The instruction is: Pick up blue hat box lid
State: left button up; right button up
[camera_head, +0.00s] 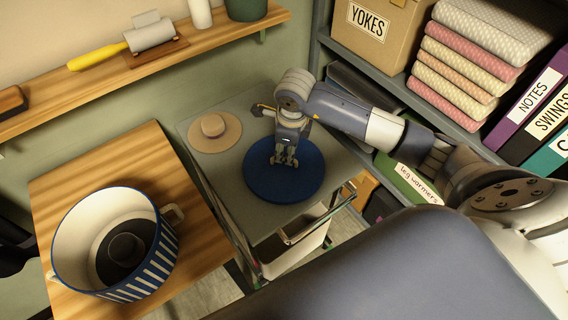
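The blue hat box lid (262,186) looks like a round, flat disc. It lies on the grey top of a small cabinet (263,228) in the middle of the view. My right gripper (285,162) comes in from the right and points down over the upper middle of the lid. Its fingertips are at or just above the lid's surface. They hide that part, so I cannot tell whether they hold a knob there. My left gripper is not in view.
A straw hat (215,132) lies left of the lid. A blue-striped pot (143,262) stands on a wooden table (88,178) at the left. A shelf (384,66) with a YOKES box (372,30), folded cloths (459,62) and binders (534,98) stands at the right.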

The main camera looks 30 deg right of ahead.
aim_at(284, 158)
jog(key=f, duration=0.1)
jog(key=f+p, duration=0.1)
jog(key=f, duration=0.1)
jog(key=shift+w+a+f+p, duration=0.15)
jog(key=shift+w+p, duration=0.1)
jog(key=shift+p, duration=0.05)
jog(key=shift+w+f, duration=0.15)
jog(key=shift+f, duration=0.45)
grip_shut()
